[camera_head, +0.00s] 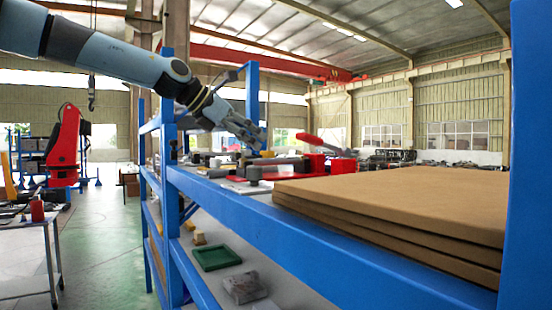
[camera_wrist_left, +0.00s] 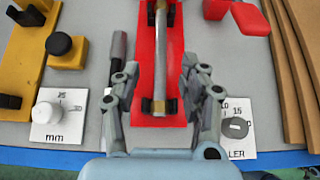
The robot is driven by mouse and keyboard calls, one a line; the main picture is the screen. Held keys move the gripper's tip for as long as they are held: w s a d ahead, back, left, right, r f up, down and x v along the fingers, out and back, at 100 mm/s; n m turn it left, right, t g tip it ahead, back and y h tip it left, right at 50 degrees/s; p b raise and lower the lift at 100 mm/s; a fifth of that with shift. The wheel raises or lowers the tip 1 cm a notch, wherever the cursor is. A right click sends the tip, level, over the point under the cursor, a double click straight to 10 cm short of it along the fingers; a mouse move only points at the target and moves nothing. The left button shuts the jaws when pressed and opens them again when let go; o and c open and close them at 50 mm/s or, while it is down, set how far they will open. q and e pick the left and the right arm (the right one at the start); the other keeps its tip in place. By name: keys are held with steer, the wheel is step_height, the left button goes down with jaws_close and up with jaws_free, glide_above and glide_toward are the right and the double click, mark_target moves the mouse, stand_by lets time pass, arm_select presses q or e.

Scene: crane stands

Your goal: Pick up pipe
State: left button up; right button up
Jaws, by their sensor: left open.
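The pipe (camera_wrist_left: 161,45) is a thin grey rod with a brass-coloured end, lying lengthwise over a red fixture (camera_wrist_left: 144,60) with black supports, in the left wrist view. My left gripper (camera_wrist_left: 160,70) is open, with one finger on each side of the pipe's near end, and nothing is gripped. In the head view my left gripper (camera_head: 258,138) hangs over the shelf top, near the red fixture (camera_head: 340,165). I cannot make out the pipe clearly in the head view. My right gripper is not in view.
A dark-handled tool (camera_wrist_left: 117,55) lies left of the fixture, beside a yellow fixture (camera_wrist_left: 70,52). White labelled cards (camera_wrist_left: 60,132) lie near the front edge. Stacked brown boards (camera_head: 400,205) fill the right of the blue shelf (camera_head: 250,222). Blue uprights bound the shelf.

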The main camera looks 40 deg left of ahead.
mark_target(273, 162)
arm_select(q)
steer(key=shift+w+d+f, duration=0.15)
steer(key=shift+w+f, duration=0.25)
steer(key=shift+w, duration=0.05)
steer(key=shift+w+f, duration=0.15)
steer(key=shift+w, duration=0.1)
steer(key=shift+w+f, duration=0.1)
steer(key=shift+w, duration=0.05)
steer(key=shift+f, duration=0.15)
steer(key=shift+w+d+f, duration=0.15)
steer(key=shift+w+f, duration=0.15)
steer(key=b+x, duration=0.1)
steer(key=x, duration=0.2)
steer(key=shift+s+f, duration=0.2)
steer(key=shift+w+d+f+b, duration=0.2)
steer(key=shift+w+f+b, duration=0.05)
steer(key=shift+w+b, duration=0.3)
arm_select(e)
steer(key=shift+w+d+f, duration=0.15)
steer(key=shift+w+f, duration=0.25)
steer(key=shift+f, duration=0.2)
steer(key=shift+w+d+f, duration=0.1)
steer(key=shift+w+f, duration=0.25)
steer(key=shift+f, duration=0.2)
arm_select(q)
steer(key=shift+c, duration=0.3)
